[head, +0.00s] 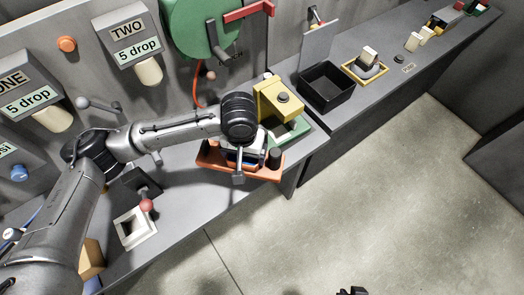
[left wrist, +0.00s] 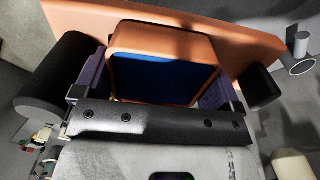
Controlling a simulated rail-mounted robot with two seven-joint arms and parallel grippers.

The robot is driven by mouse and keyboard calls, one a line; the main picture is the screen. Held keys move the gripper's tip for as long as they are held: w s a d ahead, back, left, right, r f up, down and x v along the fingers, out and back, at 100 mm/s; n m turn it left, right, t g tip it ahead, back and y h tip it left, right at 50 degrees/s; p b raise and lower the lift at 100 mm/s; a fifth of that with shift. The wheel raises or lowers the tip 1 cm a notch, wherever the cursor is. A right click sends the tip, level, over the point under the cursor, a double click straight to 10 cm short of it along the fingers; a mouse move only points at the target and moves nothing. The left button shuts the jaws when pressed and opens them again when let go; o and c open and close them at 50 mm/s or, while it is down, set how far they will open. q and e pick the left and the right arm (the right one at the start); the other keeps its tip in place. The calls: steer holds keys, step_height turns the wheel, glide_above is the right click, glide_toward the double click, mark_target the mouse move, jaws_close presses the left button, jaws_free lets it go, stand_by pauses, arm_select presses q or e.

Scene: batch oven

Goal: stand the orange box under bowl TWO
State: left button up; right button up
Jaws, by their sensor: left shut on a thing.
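The orange box (left wrist: 165,38) has an orange rim and a dark blue inside. It sits between the fingers of my left gripper (left wrist: 160,92), which is shut on it. A wide orange piece with black cylinders lies behind it; I cannot tell whether it is joined to the box. In the head view the orange body (head: 215,160) is partly hidden under my left gripper (head: 241,153), near the bench's front edge. Bowl TWO (head: 127,40) is a grey wall unit marked "5 drop" with a pale spout (head: 148,71), left of and behind my gripper. A dark piece at the bottom edge may be my right gripper (head: 352,291).
A yellow block (head: 278,98) and a green frame (head: 298,130) stand close right of my left gripper. A green drum (head: 200,27) with a red handle is on the wall behind. A red-knobbed lever (head: 146,204) and a white frame (head: 134,228) are at the left.

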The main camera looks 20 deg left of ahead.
arm_select(q)
steer(key=w+a+f+m+p, duration=0.1)
steer(key=w+a+f+m, duration=0.1)
steer(key=a+m, duration=0.5)
steer(key=w+a+f+m+p, duration=0.2)
steer(key=w+a+f+m, duration=0.1)
steer(key=a+m, duration=0.4)
steer(key=w+a+f+m+p, duration=0.1)
steer(key=w+a+f+m, duration=0.1)
steer(key=a+m, duration=0.5)
steer(key=shift+w+f+m+p, duration=0.25)
steer(key=shift+w+m+p, duration=0.15)
steer(key=shift+w+m, duration=0.45)
arm_select(e)
step_height(320, 180, up, 6)
steer(key=shift+r, duration=0.15)
arm_select(q)
steer(key=shift+a, duration=0.1)
arm_select(e)
steer(key=shift+a, duration=0.1)
steer(key=shift+r, duration=0.15)
